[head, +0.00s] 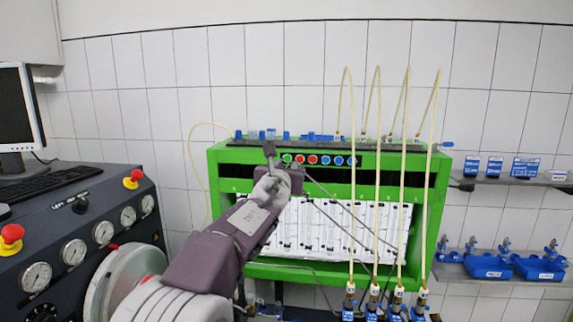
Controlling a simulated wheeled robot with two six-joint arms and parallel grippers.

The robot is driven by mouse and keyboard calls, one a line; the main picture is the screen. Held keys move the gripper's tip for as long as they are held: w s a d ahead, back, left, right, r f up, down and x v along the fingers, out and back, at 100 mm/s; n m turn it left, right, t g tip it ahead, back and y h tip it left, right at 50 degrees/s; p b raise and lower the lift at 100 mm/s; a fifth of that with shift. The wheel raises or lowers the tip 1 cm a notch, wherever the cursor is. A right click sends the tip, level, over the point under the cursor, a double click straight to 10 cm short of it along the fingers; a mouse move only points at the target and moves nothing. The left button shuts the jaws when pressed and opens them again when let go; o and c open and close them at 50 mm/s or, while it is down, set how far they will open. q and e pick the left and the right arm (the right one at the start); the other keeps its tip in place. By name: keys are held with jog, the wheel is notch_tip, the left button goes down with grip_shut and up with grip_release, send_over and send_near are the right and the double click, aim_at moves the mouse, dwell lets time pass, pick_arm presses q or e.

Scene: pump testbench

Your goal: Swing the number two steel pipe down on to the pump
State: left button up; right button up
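Several thin grey steel pipes (335,197) run slanting across the white panel of the green test bench. I cannot tell which is number two. My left gripper (269,150) is raised at the upper left of the bench, in front of its top rail and left of the coloured buttons. Its fingers are small and dark, and I cannot tell whether they are open or hold anything. The pump is not clearly seen; blue and brass fittings (373,308) show at the bottom edge, under the pale hoses. My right gripper is not in view.
Pale yellow hoses (404,180) arch down in front of the green bench (433,190). A dark console (95,225) with gauges and red knobs stands at left, beside a monitor (18,115). Shelves (520,182) with blue parts hang at right.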

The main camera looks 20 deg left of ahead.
pick_arm(q)
jog(key=shift+w, duration=0.15)
grip_shut()
jog(key=shift+a, duration=0.1)
jog(key=shift+f, duration=0.15)
dwell(1.1)
